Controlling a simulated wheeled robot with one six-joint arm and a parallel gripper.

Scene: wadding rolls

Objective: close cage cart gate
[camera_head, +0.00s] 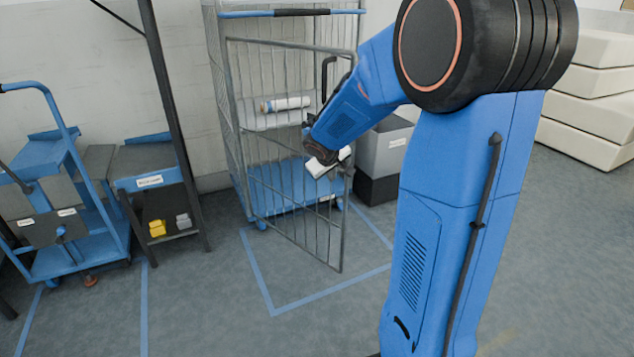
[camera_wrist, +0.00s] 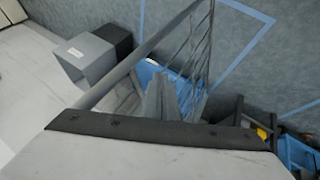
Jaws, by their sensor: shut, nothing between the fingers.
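The cage cart (camera_head: 221,80) stands against the back wall, with a blue base and a blue top rail. Its grey wire-mesh gate (camera_head: 283,239) stands part open, its right edge swung out toward me over the floor. My gripper (camera_head: 328,166) is shut and empty, close to the gate's right upright; I cannot tell if they touch. In the wrist view a gate rail (camera_wrist: 140,52) runs diagonally just beyond my gripper, whose pale body fills the bottom. A white wadding roll (camera_head: 287,103) lies inside the cart. My arm hides part of the cart's right side.
A grey bin (camera_head: 385,150) on a black one stands right of the cart; it also shows in the wrist view (camera_wrist: 85,56). A blue trolley (camera_head: 78,262) and a rack (camera_head: 150,182) stand left. White slabs (camera_head: 590,85) are stacked right. Blue-taped floor before the cart is clear.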

